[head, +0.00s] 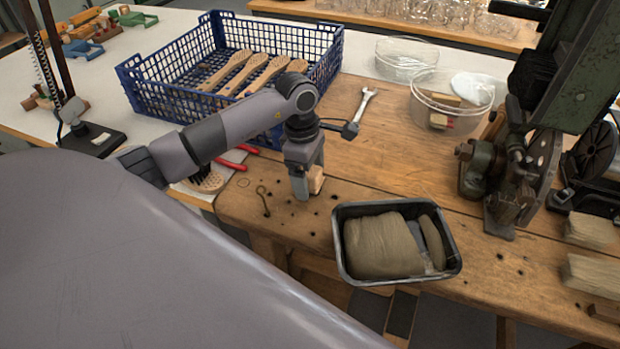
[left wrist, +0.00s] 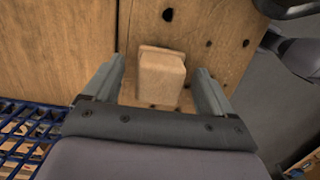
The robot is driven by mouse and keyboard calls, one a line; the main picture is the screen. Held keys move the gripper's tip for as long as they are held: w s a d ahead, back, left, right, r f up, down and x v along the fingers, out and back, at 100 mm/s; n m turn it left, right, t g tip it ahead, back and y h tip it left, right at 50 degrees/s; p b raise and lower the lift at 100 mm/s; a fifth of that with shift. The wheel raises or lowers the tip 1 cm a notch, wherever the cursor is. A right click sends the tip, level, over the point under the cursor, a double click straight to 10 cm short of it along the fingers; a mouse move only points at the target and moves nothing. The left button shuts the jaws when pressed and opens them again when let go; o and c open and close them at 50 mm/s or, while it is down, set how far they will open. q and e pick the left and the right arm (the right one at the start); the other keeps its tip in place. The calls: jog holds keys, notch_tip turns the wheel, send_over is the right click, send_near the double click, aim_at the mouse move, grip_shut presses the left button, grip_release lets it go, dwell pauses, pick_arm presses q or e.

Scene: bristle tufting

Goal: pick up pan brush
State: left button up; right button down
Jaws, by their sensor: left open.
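A small pale wooden block-shaped piece (head: 316,180), perhaps the pan brush, stands on the wooden bench. I see no bristles on it. My left gripper (head: 303,192) is over it, pointing down, and hides part of it in the head view. In the left wrist view the piece (left wrist: 161,80) is between the two open fingers of my left gripper (left wrist: 160,75), with a visible gap on each side. A dark bristled brush (head: 207,181) lies on the bench's left, partly hidden by my arm. My right gripper is not in view.
A black tray (head: 342,262) of fibre bundles sits at the bench's front edge. A blue crate (head: 157,104) holds several wooden brushes. Red-handled pliers (head: 236,164), a wrench (head: 363,104), clear tubs (head: 452,98) and a green machine (head: 575,70) are nearby.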

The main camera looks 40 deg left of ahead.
pick_arm(q)
jog(key=shift+f, duration=0.3)
jog(key=c, duration=1.3)
jog(key=shift+o, duration=0.2)
jog(key=shift+r, duration=0.15)
notch_tip(320, 180, up, 20)
jog(key=shift+o, duration=1.1)
